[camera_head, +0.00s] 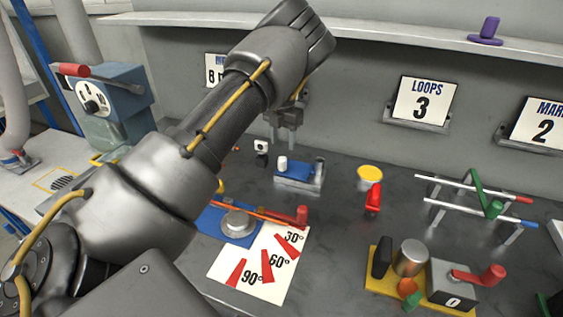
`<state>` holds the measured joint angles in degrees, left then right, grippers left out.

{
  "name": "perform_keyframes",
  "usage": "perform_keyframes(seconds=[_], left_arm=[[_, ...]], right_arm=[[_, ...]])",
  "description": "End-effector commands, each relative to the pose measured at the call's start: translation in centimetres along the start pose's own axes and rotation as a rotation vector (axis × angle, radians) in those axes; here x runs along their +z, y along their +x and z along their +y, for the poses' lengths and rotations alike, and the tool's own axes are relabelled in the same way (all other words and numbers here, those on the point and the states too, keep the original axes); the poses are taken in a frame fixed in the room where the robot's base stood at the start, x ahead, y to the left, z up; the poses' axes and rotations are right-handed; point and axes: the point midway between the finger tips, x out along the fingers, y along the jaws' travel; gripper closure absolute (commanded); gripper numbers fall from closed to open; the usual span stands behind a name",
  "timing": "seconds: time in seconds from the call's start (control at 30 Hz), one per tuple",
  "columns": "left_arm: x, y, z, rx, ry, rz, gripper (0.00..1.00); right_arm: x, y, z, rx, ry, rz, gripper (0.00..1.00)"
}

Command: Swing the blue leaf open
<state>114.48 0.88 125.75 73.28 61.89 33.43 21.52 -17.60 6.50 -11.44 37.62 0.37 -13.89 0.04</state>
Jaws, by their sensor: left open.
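A small blue and metal fixture (298,184) stands on the grey bench in the middle of the camera_head view. I cannot tell for sure which blue part is the leaf. My left arm crosses the view from the lower left. My left gripper (285,130) is open and empty, pointing down above and behind the fixture, and seems apart from it. My right gripper is not in view.
An angle dial (238,224) with an orange pointer and a 30-60-90 card (258,262) lies in front. A yellow-topped cylinder (369,173), red piece (373,197), two-rail stand (474,188) and yellow-based crank unit (440,303) stand right. A wall shelf (380,32) runs behind.

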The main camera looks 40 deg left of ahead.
Motion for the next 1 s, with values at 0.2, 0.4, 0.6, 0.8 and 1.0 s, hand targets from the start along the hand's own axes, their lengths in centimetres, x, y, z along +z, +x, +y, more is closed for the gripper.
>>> perform_keyframes(seconds=[0.2,0.4,0.6,0.8,1.0], left_arm=[[-0.1,4.2,0.0,0.000,-0.001,0.004,0.52],[-0.1,7.3,0.1,0.001,-0.002,0.003,0.52],[0.0,8.7,0.1,0.002,-0.002,0.001,0.52],[0.0,8.9,0.1,0.002,-0.001,0.000,0.52],[0.0,8.9,0.1,0.002,-0.002,0.000,0.66]], right_arm=[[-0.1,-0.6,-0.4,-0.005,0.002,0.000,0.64],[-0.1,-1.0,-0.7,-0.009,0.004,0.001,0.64],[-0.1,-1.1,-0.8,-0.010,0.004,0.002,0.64],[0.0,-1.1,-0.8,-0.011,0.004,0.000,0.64],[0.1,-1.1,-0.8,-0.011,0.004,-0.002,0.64]])
